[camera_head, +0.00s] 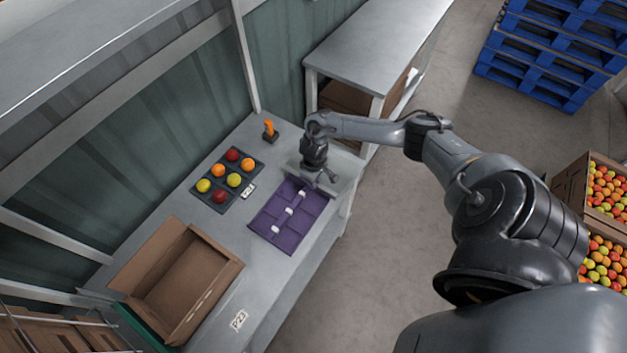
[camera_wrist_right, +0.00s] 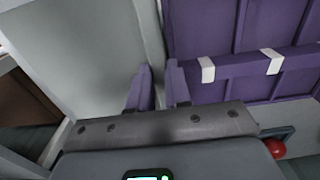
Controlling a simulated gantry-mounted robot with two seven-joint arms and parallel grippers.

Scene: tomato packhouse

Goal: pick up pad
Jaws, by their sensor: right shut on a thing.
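The pad is a purple, shallow tray-like piece with several compartments (camera_head: 280,232) and white bands across its middle strip. It lies on the grey bench in the head view, and its purple surface fills the upper right of the right wrist view (camera_wrist_right: 205,30). My right gripper (camera_head: 318,184) is at the pad's far right edge. In the right wrist view its two fingers (camera_wrist_right: 160,88) stand on either side of the pad's edge, shut on it. The pad looks flat on the bench; I cannot tell if it is lifted. My left gripper is not in view.
A dark tray (camera_head: 212,201) with several tomatoes sits left of the pad, with a small marker card (camera_head: 248,191) between. An open cardboard box (camera_head: 225,277) stands at the near left. An orange object (camera_head: 269,128) stands at the back. A second table (camera_head: 375,45) is behind.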

